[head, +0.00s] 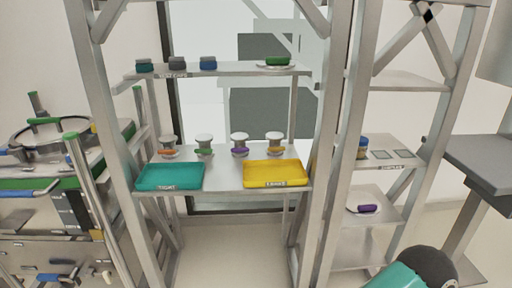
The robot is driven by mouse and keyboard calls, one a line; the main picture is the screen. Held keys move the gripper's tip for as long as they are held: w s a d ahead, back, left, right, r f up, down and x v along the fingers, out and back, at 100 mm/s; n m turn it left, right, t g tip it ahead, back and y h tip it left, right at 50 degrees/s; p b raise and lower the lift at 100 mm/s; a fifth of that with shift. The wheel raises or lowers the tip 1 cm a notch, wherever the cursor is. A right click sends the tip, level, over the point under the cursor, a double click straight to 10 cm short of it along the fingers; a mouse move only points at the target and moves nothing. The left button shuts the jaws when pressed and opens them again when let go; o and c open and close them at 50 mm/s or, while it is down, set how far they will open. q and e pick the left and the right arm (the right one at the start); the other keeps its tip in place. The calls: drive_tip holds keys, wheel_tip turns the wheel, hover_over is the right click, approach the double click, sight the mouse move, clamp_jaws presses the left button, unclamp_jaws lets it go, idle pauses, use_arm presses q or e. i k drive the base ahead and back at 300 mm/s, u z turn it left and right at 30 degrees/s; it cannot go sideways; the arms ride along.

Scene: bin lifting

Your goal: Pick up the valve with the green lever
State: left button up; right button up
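A small valve with a green lever (204,145) stands upright on the middle shelf of the metal rack. It has a pale grey top, and the green part shows low at its front. It is second from the left in a row of similar valves. Beside it are ones with an orange (168,146), a purple (240,145) and a yellow-orange (275,143) part. No gripper shows in the head view. A teal and dark rounded part at the bottom right looks like my arm.
A teal tray (171,189) and a yellow tray (275,184) sit at the front of the middle shelf (223,180). The upper shelf (235,71) holds dark caps and a green item on a dish. Rack posts stand either side. A purple item (367,208) lies on the right rack.

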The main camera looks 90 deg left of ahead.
sight(205, 151)
drive_tip(key=z, duration=0.2)
drive_tip(key=i, duration=0.75)
drive_tip(key=u, duration=2)
drive_tip(key=i, duration=0.3)
drive_tip(key=u, duration=2.15)
drive_tip(key=k, duration=0.3)
drive_tip(key=u, duration=0.55)
drive_tip(key=i, duration=1.35)
drive_tip(key=z, duration=0.45)
